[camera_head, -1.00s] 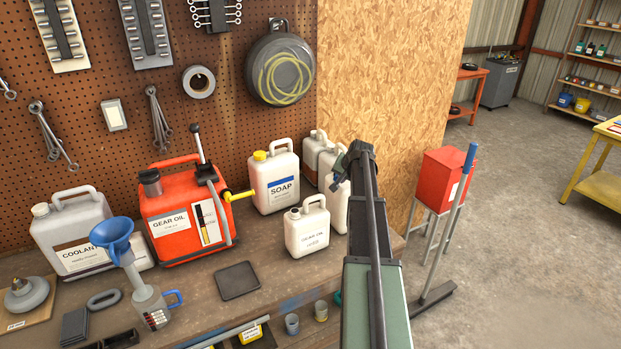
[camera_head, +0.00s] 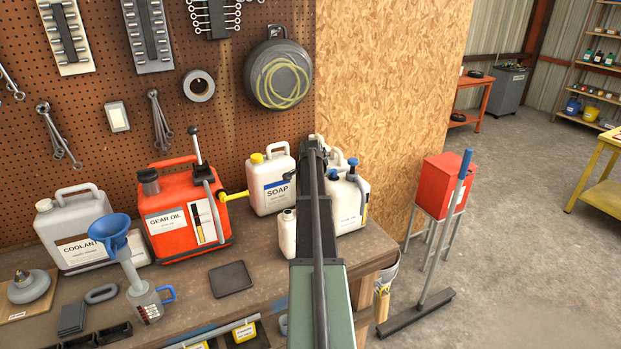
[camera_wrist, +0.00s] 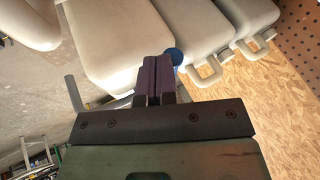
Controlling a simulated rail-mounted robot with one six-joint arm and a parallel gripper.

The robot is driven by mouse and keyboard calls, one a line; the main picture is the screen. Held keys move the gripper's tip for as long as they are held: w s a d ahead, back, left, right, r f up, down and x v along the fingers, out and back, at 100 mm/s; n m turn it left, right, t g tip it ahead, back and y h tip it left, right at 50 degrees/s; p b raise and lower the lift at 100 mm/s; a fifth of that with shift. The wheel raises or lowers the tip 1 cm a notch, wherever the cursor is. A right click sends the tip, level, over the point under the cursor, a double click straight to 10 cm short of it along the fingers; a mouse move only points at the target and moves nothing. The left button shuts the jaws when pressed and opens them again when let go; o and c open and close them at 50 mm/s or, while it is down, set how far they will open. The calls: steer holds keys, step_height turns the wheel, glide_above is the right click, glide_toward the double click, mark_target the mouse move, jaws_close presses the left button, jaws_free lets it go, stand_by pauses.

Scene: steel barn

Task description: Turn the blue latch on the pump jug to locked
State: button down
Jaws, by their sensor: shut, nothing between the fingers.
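The pump jug seems to be the white jug (camera_head: 350,200) right of my arm in the head view. A blue part (camera_head: 353,162) shows on its top; I cannot tell whether this is the latch or the pump head. In the wrist view my gripper (camera_wrist: 152,68) is shut, its fingertips in front of a pale jug (camera_wrist: 115,40). A round blue part (camera_wrist: 176,57) is just right of the fingertips; I cannot tell whether they touch. In the head view my arm hides the fingertips and part of the jugs.
The soap jug (camera_head: 271,182) and red gear oil can (camera_head: 183,222) stand left of my arm. A small white jug (camera_head: 287,235) is partly hidden behind it. A black pad (camera_head: 231,278) lies on the bench (camera_head: 195,300). Pale jugs (camera_wrist: 195,25) crowd the wrist view.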

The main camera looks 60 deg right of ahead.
steer(key=shift+w, duration=0.25)
stand_by(0.4)
steer(key=s+a+f+p+v, duration=0.1)
steer(key=p+v, duration=0.8)
steer(key=v, duration=0.3)
steer(key=shift+s+a, duration=0.2)
steer(key=shift+a, duration=0.25)
